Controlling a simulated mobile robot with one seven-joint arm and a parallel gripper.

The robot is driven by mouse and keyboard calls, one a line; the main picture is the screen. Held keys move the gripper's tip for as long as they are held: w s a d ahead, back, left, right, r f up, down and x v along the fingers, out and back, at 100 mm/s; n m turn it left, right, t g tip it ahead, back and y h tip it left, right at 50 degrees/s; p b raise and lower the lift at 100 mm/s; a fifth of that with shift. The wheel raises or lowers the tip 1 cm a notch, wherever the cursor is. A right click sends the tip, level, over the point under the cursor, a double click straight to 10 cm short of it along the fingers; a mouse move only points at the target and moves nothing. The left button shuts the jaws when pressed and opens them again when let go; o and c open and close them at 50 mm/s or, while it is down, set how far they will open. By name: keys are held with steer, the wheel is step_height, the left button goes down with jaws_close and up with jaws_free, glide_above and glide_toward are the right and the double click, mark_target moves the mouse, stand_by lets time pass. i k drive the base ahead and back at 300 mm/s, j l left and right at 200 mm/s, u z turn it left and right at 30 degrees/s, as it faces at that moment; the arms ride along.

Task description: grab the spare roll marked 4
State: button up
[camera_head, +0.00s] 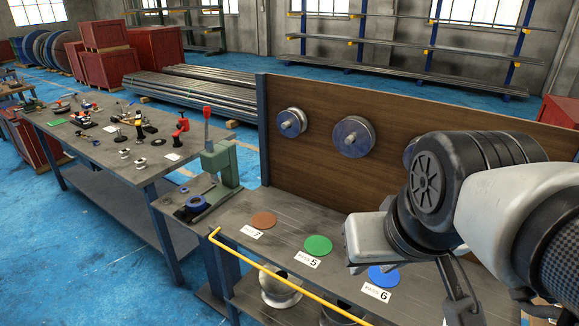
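No roll with a readable 4 shows in the head view. One roll (291,122) with a blue face hangs on the wooden back board, and a larger blue-faced roll (353,137) hangs to its right. A third roll (410,150) beside them is mostly hidden by my arm. A pale metal spool (280,288) stands on the shelf under the bench, with a darker round thing (340,313) to its right, partly cut off. My gripper (458,300) hangs over the bench's right part, partly hidden by my arm; its finger opening is unclear.
The bench (285,222) carries brown (263,220), green (318,245) and blue (384,276) discs with cards marked 7, 5 and 6. A yellow rail (285,279) runs along its front. A green press (220,165) stands at its left end. A cluttered table (100,150) is further left.

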mark_target(125, 153)
steer(key=i+j+u, duration=0.25)
steer(key=j+u, duration=0.15)
steer(key=i+j+u, duration=0.7)
steer(key=i+u, duration=0.6)
steer(key=i, duration=0.25)
steer(key=i+z, duration=0.25)
steer(key=i, duration=0.2)
steer(key=i+j+z, duration=0.25)
steer(key=i, duration=0.2)
steer(key=i+j+z, duration=0.25)
steer(key=i, duration=0.15)
steer(key=i+j+z, duration=0.15)
steer(key=z, duration=0.35)
steer(key=i+j+z, duration=0.3)
steer(key=z, duration=0.15)
steer(key=i+j+z, duration=0.15)
steer(key=j+z, duration=0.15)
steer(key=z, duration=0.2)
steer(key=j+z, duration=0.45)
steer(key=i+j+z, duration=0.1)
steer(key=j+z, duration=0.2)
steer(key=z, duration=0.2)
steer(key=j+z, duration=0.25)
steer(key=j, duration=0.25)
